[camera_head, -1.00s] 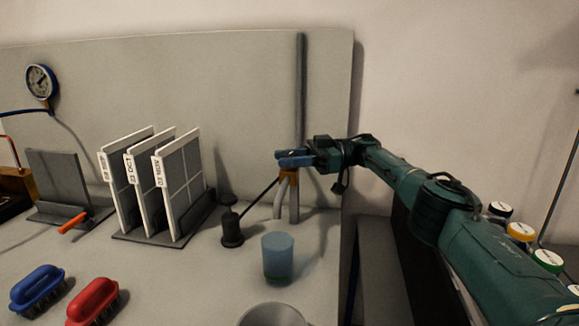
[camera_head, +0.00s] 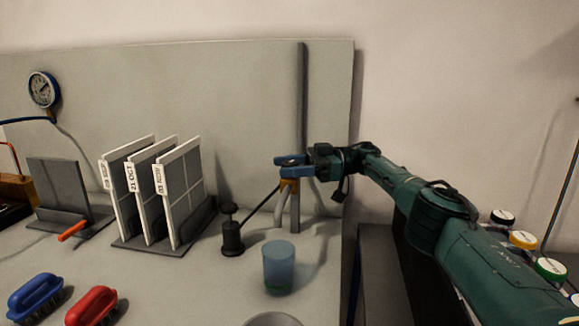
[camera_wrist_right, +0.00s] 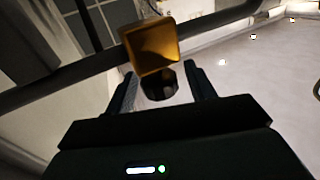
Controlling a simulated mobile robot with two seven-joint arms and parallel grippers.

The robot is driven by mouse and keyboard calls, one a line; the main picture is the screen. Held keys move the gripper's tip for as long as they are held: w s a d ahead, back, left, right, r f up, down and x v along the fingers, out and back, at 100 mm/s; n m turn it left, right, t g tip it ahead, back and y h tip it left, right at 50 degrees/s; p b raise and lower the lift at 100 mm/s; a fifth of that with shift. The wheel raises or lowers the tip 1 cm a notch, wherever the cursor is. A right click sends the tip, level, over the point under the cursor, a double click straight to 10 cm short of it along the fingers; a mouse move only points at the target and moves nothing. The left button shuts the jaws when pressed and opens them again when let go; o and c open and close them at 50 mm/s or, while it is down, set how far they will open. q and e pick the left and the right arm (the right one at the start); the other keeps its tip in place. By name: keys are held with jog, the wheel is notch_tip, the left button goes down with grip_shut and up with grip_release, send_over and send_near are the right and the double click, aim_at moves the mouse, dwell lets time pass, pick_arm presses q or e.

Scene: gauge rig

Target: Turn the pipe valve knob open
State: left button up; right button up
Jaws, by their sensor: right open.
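The brass-orange pipe valve (camera_head: 288,185) stands at the right of the bench, in front of the backboard. Its body also shows large in the right wrist view (camera_wrist_right: 152,46). A dark round part (camera_wrist_right: 160,82), which looks like the knob, sits between the fingers there. My right gripper (camera_head: 279,161) is at the top of the valve with its blue fingers level. In the wrist view the fingers stand apart, one on each side of the dark part; contact cannot be told. The fingers hide the knob in the head view. My left gripper is not in view.
A blue cup (camera_head: 278,269) and a black pump-like object (camera_head: 232,234) stand in front and left of the valve. A rack of panels (camera_head: 180,194), two brushes (camera_head: 36,296) and a wall gauge (camera_head: 43,89) are farther left. Several coloured-lid jars (camera_head: 523,240) are at right.

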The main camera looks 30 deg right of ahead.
aim_at(290, 162)
notch_tip(290, 162, up, 10)
jog(key=shift+p, duration=0.95)
